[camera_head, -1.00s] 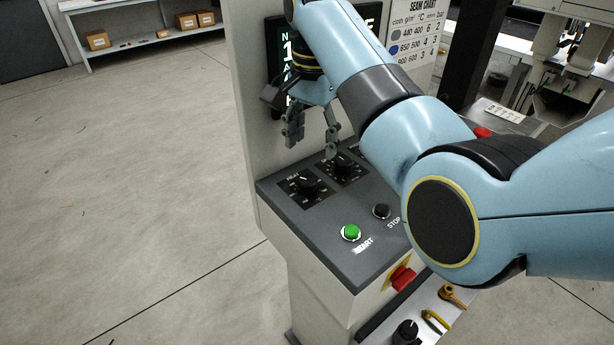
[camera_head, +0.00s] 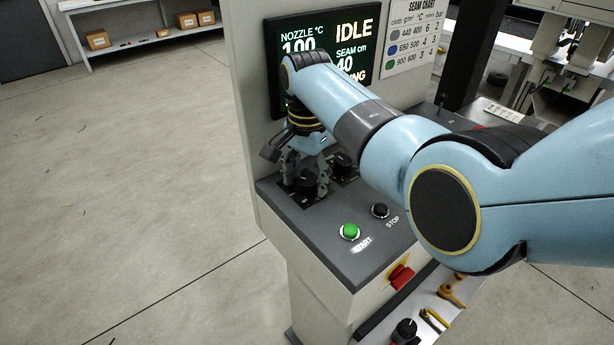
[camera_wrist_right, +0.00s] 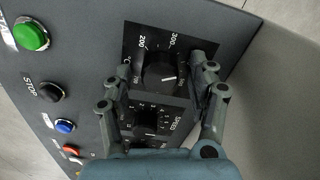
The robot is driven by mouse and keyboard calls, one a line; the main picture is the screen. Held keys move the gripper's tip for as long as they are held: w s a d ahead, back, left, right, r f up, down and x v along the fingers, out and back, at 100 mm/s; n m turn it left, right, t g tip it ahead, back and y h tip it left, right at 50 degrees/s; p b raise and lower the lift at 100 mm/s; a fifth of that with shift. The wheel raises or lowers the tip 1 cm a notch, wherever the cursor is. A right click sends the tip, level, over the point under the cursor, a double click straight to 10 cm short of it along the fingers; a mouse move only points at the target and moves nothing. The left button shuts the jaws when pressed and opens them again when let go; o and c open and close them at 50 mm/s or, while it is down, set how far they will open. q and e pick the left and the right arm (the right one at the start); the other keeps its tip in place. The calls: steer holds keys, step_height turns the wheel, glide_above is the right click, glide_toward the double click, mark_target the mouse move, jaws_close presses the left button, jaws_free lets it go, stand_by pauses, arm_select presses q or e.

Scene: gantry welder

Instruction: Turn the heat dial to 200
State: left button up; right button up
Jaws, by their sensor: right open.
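My right gripper (camera_head: 305,184) is open and pointing down, with a finger on either side of the dial. In the right wrist view the fingers (camera_wrist_right: 166,74) flank the knob with gaps visible. My left gripper is not in view.
The speed dial (camera_wrist_right: 150,120) is beside the heat dial. The green start button (camera_head: 350,231) and black stop button (camera_head: 380,210) are on the same panel. Behind, the screen (camera_head: 352,32) shows IDLE and a nozzle value that looks like 100. A red switch (camera_head: 401,277) is on the front.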

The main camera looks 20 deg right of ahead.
steer(key=c, duration=1.1)
steer(key=shift+c, duration=0.2)
